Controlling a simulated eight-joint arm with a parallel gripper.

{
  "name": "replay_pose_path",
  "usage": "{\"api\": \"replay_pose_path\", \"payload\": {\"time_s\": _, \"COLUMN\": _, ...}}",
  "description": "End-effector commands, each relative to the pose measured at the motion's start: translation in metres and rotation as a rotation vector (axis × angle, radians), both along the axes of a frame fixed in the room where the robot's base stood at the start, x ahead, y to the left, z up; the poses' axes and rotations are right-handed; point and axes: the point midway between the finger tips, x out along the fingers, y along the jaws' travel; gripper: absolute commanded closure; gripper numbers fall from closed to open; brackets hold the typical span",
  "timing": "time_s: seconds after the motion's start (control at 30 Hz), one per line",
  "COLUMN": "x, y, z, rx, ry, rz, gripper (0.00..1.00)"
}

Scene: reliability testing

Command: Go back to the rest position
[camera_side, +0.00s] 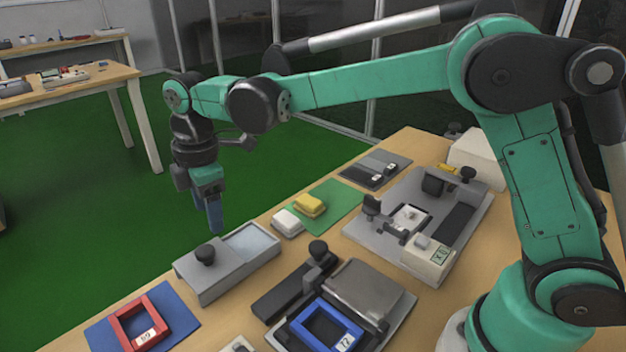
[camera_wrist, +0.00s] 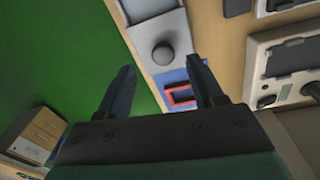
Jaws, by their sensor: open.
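My gripper (camera_side: 213,215) hangs above the left edge of the table, pointing down, over the far side of a grey box with a black knob (camera_side: 205,254). In the wrist view my gripper (camera_wrist: 157,88) has its two dark fingers spread apart with nothing between them. My green arm reaches across from its base at the right of the side view.
A red frame (camera_side: 140,325) lies on a blue mat. A blue frame (camera_side: 317,332) sits in a fixture at the front. A grey test fixture (camera_side: 470,207) stands right. Green floor lies beyond the table.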

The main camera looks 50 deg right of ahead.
Motion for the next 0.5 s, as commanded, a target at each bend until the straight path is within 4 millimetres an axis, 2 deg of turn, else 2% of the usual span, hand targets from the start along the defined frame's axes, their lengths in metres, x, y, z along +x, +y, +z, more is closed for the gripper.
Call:
{"api": "replay_pose_path", "payload": {"time_s": 0.1, "x": -0.016, "y": -0.028, "z": 0.023, "rx": 0.041, "ry": -0.076, "rz": -0.215, "gripper": 0.39}}
{"api": "replay_pose_path", "payload": {"time_s": 0.23, "x": -0.040, "y": -0.059, "z": 0.040, "rx": 0.105, "ry": -0.166, "rz": -0.475, "gripper": 0.39}}
{"api": "replay_pose_path", "payload": {"time_s": 0.37, "x": -0.068, "y": -0.086, "z": 0.046, "rx": 0.184, "ry": -0.252, "rz": -0.729, "gripper": 0.39}}
{"api": "replay_pose_path", "payload": {"time_s": 0.5, "x": -0.098, "y": -0.110, "z": 0.042, "rx": 0.282, "ry": -0.337, "rz": -0.989, "gripper": 0.39}}
